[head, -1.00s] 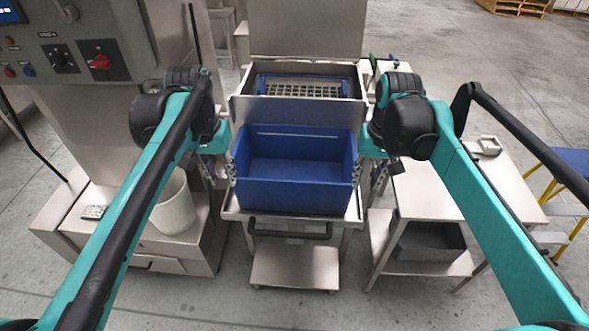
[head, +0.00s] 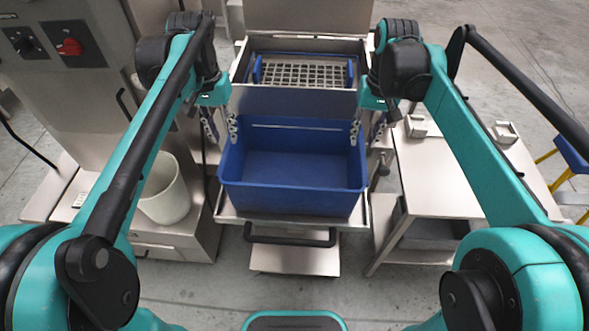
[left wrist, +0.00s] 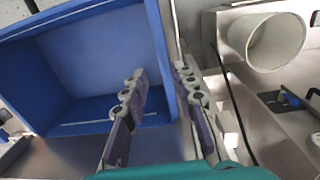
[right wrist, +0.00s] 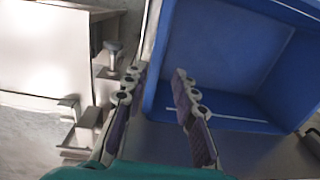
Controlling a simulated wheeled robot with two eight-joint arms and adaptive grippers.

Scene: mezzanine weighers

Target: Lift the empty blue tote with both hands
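The blue tote (head: 292,199) is empty and upright on a steel cart (head: 345,227), in the middle of the head view. My left gripper (head: 221,126) is open at the tote's left wall, near its back corner. In the left wrist view its fingers (left wrist: 160,76) are apart, one on the tote's inner side and one outside. My right gripper (head: 366,128) is open at the right wall, near the back corner. In the right wrist view its fingers (right wrist: 158,76) straddle that wall likewise. I cannot tell whether any finger touches the wall.
Behind the tote stands a steel bin with a grid (head: 305,73) and blue edges. A white bucket (head: 166,190) and a control cabinet (head: 66,65) are on the left. A steel side table (head: 440,180) with small metal brackets stands close on the right.

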